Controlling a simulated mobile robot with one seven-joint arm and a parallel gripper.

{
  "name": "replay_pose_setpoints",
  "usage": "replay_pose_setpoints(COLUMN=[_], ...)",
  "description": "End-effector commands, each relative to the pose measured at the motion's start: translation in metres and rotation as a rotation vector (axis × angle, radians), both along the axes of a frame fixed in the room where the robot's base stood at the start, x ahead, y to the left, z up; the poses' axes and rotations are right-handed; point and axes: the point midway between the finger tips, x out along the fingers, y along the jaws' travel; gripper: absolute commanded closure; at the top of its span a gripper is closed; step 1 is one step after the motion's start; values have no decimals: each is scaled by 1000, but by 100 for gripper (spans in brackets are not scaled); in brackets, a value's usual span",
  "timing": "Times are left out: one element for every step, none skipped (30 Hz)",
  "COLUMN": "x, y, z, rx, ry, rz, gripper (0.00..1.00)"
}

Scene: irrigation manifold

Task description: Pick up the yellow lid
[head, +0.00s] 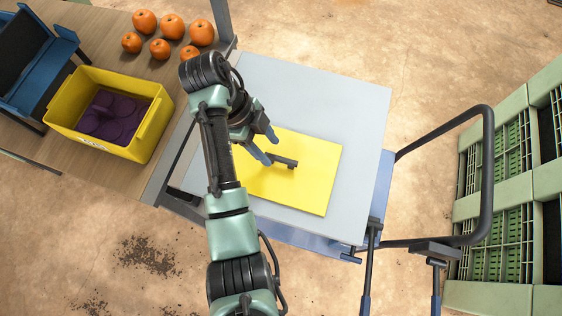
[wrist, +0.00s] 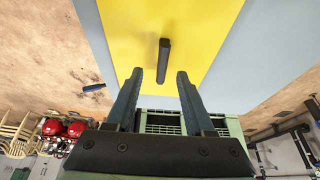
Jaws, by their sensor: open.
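The yellow lid (head: 312,178) is a flat yellow panel lying on the grey top of a cart, with a dark bar handle (head: 284,162) raised at its middle. In the wrist view the lid (wrist: 205,30) fills the upper middle, and its dark handle (wrist: 164,60) stands just beyond the fingertips, in line with the gap between them. My gripper (head: 271,146) is open and empty, beside the handle and over the lid. The open fingers also show in the wrist view (wrist: 160,78). My arm hides the lid's left part in the head view.
The grey cart top (head: 350,110) has free room around the lid. A dark push handle (head: 488,170) rises at its right. A yellow bin (head: 155,125) with purple pieces and several orange fruits (head: 172,26) stand on a wooden table at left. Green crates (head: 500,200) stand at far right.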

Motion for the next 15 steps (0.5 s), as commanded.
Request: replay_pose_setpoints(x=[0, -1, -1, -1, -1, -2, -2, -3, -4, -4, -4, -4, -4, -4, -4], y=[-3, -4, -7, -9, -12, -16, -18, -19, -21, -22, -23, -24, -24, -24, -24], z=[-6, -9, -13, -17, -20, -25, -30, -30, -35, -38, -41, -43, -44, -44, -44], rx=[-1, -1, -2, -2, -2, -2, -1, -2, -1, -1, 0, 0, 1, 0, 0], ry=[0, 0, 1, 1, 2, 2, 3, 4, 4, 4, 3, 2, 2, 1, 1], rz=[-2, -2, -2, -2, -4, -4, -3, -2, -1, -1, 0, -1, -1, 0, -1], gripper=[46, 46, 46, 46, 46, 46, 46, 46, 46, 46, 46, 46, 46, 46, 46])
